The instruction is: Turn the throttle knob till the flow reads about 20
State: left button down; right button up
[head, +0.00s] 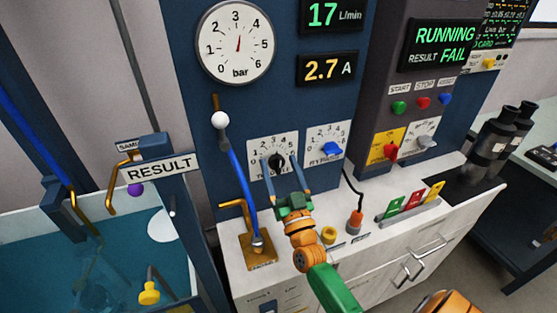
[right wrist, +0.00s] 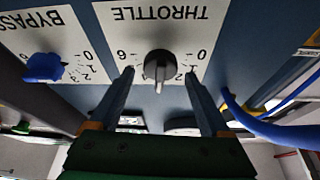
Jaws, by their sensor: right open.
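The throttle knob (head: 277,161) is a dark round knob on a white dial plate on the blue panel. In the right wrist view the throttle knob (right wrist: 158,66) is seen upside down, its ridge near vertical. My right gripper (head: 279,161) is open, one finger on each side of the knob. In the right wrist view the gripper (right wrist: 158,74) shows gaps between both fingers and the knob. The flow display (head: 323,14) reads 17 L/min in green. My left gripper is not in view.
The blue bypass knob (head: 332,149) sits just right of the throttle. A blue lever with a white ball (head: 221,120) stands close on the left. The pressure gauge (head: 235,43) reads about 3 bar; the current display (head: 326,69) reads 2.7 A. A screen (head: 440,45) says RUNNING, RESULT FAIL.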

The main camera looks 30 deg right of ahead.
jog(key=shift+w+d+f, duration=0.1)
jog(key=shift+w+d, duration=0.1)
jog(key=shift+w, duration=0.55)
jog(key=shift+s, duration=0.15)
grip_shut()
jog(key=shift+r+m+g+h+p, duration=0.2)
jog(key=shift+m+g+h+p, duration=0.25)
jog(key=shift+m, duration=0.45)
jog(key=shift+f+m+h, duration=0.1)
jog(key=shift+m+h, duration=0.55)
jog(key=shift+m, duration=0.45)
grip_release()
jog(key=shift+f, duration=0.1)
jog(key=shift+s+a+f, duration=0.15)
jog(key=shift+s+f, duration=0.05)
jog(key=shift+s, duration=0.05)
jog(key=b+v, duration=0.1)
jog(key=v, duration=0.5)
jog(key=shift+s+b, duration=0.25)
jog(key=shift+b, duration=0.1)
